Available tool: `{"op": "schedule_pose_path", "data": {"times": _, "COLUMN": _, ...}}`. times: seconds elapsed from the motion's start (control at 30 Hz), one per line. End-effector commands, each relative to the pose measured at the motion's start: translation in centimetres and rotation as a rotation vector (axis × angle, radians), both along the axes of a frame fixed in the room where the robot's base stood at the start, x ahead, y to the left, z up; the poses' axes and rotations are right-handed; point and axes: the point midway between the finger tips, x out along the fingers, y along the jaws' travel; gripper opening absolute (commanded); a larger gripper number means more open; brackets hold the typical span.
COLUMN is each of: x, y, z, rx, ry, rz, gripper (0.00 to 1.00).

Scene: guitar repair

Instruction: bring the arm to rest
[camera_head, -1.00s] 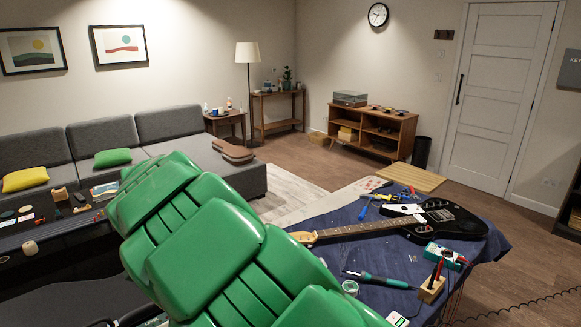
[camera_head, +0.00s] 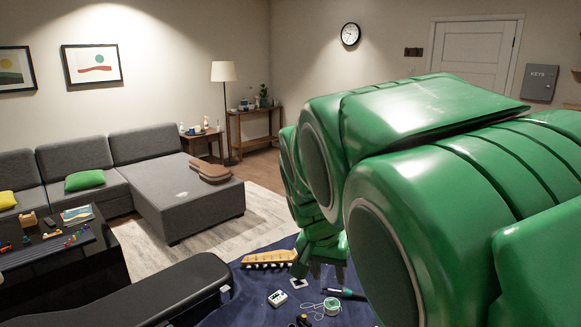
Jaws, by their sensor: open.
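My green arm fills the right half of the head view, raised close to the camera. My gripper (camera_head: 320,268) shows small below it, over the blue cloth, pointing down with its fingers apart. Nothing shows between the fingers. The pale end of the guitar neck (camera_head: 268,258) lies on the cloth just left of the gripper. I cannot tell whether they touch. The rest of the guitar is hidden behind my arm.
The blue cloth (camera_head: 238,290) holds a small white device (camera_head: 277,299), a solder spool (camera_head: 331,306) and a teal-handled tool (camera_head: 346,293). A dark padded shape (camera_head: 130,292) is at lower left. A grey sofa (camera_head: 190,195) stands beyond the open rug (camera_head: 262,212).

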Motion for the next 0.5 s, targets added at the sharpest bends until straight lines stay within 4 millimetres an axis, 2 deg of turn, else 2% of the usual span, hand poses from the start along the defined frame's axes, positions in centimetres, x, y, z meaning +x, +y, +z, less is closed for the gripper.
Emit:
{"op": "schedule_pose_path", "data": {"times": 0.03, "x": -0.8, "y": -1.6, "z": 0.4, "rx": -0.009, "ry": -0.004, "rz": 0.012, "gripper": 0.45}}
{"op": "schedule_pose_path", "data": {"times": 0.2, "x": -3.3, "y": -5.7, "z": 1.0, "rx": -0.046, "ry": -0.009, "rz": 0.080, "gripper": 0.45}}
{"op": "schedule_pose_path", "data": {"times": 0.4, "x": -6.3, "y": -9.0, "z": 1.1, "rx": -0.081, "ry": -0.002, "rz": 0.157, "gripper": 0.45}}
{"op": "schedule_pose_path", "data": {"times": 0.5, "x": -8.4, "y": -9.8, "z": 0.7, "rx": -0.082, "ry": 0.024, "rz": 0.187, "gripper": 0.45}}
